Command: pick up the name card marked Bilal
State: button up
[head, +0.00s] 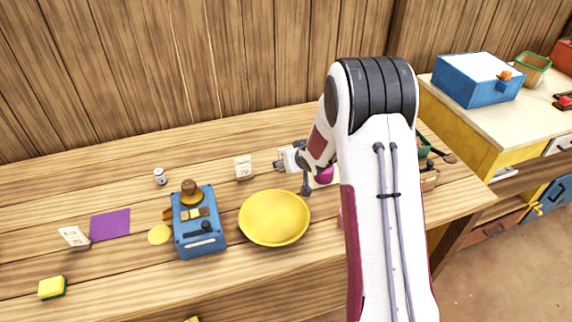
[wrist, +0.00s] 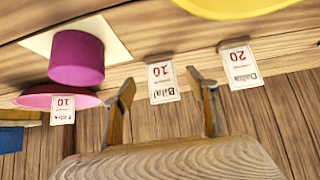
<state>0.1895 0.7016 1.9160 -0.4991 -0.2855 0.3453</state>
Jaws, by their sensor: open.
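The name card marked Bilal (wrist: 163,84), white with a 10 on it, appears upside down in the wrist view. It lies between the two fingers of my gripper (wrist: 161,82), with a gap on each side. My gripper is open and empty.
A purple cylinder (wrist: 76,57) and another card marked 10 (wrist: 62,110) are at the left. The yellow bowl (head: 274,217) and blue balance (head: 199,222) stand on the wooden stall.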

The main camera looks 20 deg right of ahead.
jog(key=shift+w+f, duration=0.35)
jog(key=shift+x, duration=2.55)
jog(key=shift+w+r, duration=0.15)
jog(key=c, duration=1.2)
